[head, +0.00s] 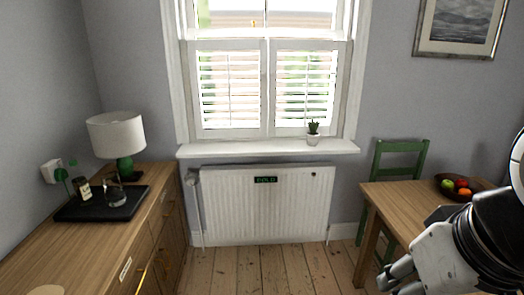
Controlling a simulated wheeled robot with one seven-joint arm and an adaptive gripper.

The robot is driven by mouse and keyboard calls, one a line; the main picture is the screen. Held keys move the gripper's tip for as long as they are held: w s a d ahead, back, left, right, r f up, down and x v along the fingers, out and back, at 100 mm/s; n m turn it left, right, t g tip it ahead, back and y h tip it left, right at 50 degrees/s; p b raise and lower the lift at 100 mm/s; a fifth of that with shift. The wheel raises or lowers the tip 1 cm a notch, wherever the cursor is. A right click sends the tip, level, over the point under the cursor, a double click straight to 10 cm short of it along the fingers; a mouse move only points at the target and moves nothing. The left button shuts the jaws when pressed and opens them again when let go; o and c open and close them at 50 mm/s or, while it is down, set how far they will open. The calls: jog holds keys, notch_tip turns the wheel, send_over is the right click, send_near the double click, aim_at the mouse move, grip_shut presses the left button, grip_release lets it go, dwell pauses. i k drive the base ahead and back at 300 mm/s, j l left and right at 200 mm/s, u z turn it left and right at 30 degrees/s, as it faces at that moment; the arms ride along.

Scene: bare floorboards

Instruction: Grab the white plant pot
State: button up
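The white plant pot (313,140) stands upright on the white windowsill (230,150), toward its right end. A small green plant (313,127) grows out of it. My gripper (392,278) is at the lower right of the head view, in front of the wooden table and well apart from the pot. Its two grey fingers are seen from an angle, with the lower one cut near the bottom edge. I cannot tell how far apart they are.
A radiator (265,215) is below the sill. A wooden table (390,197) with a fruit bowl (449,189) and a green chair (402,150) stand right. A wooden cabinet (60,250) with a lamp (117,135) and black tray (85,211) is left. Floorboards (265,265) between are clear.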

aim_at(313, 136)
jog(key=i, duration=3.7)
